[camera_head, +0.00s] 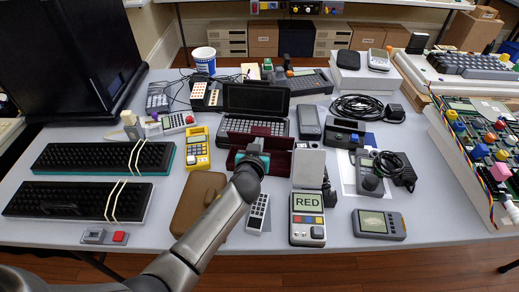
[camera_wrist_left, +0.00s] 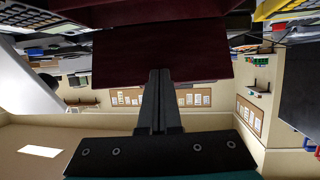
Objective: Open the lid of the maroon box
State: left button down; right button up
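The maroon box (camera_head: 279,164) is near the middle of the table in the head view, in front of a dark handheld with a raised cover. My left gripper (camera_head: 253,157) is over it and hides much of it, so how far its lid stands open is hard to tell. In the left wrist view a flat maroon panel (camera_wrist_left: 160,50) of the box lies across the top middle. The left gripper's fingers (camera_wrist_left: 160,75) are close together, their tips overlapping the panel's near edge. Whether they touch it is unclear. My right gripper is in neither view.
A brown case (camera_head: 198,203) lies left of my arm. A grey device marked RED (camera_head: 308,220) stands right of it, its flap up. A yellow handheld (camera_head: 197,149) is left of the box. Two dark keyboards (camera_head: 78,200) lie at left.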

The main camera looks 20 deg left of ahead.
aim_at(260, 133)
pick_arm(q)
jog(key=shift+w+a+r, duration=0.1)
jog(key=shift+w+r, duration=0.15)
jog(key=shift+w, duration=0.4)
jog(key=shift+w+r, duration=0.1)
jog(key=shift+w, duration=0.6)
jog(key=shift+w+a+b, duration=0.1)
jog(key=shift+b, duration=0.25)
jog(key=shift+w, duration=0.3)
jog(key=s+d+p, duration=0.1)
jog(key=s+p, duration=0.1)
jog(key=s, duration=0.7)
